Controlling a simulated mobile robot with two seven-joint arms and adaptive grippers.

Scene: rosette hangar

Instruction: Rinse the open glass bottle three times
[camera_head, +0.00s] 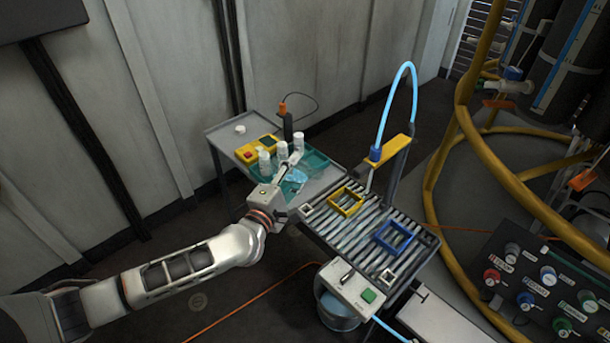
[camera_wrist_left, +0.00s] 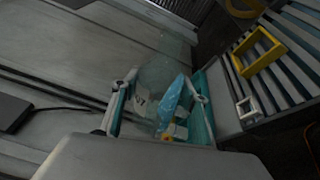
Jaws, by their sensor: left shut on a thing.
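My left gripper (camera_head: 290,168) is over the teal tray on the side cart, and my left arm comes in from the left. In the left wrist view its two fingers (camera_wrist_left: 158,95) stand on either side of a clear glass bottle (camera_wrist_left: 160,68) with a pale label that seems to read 07. The gripper is shut on this bottle. In the head view the bottle is hard to make out. The rinse station has a slatted rack (camera_head: 352,243), a yellow arm (camera_head: 393,147) and an arched light-blue hose (camera_head: 386,115). My right gripper is not in view.
Several white-capped bottles (camera_head: 265,160) stand in the teal tray (camera_head: 314,159). A yellow frame (camera_head: 346,201) and a blue frame (camera_head: 393,238) sit on the rack. A box with a green button (camera_head: 368,296) is at its front. Yellow rails (camera_head: 480,150) and a control panel (camera_head: 540,285) stand at right.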

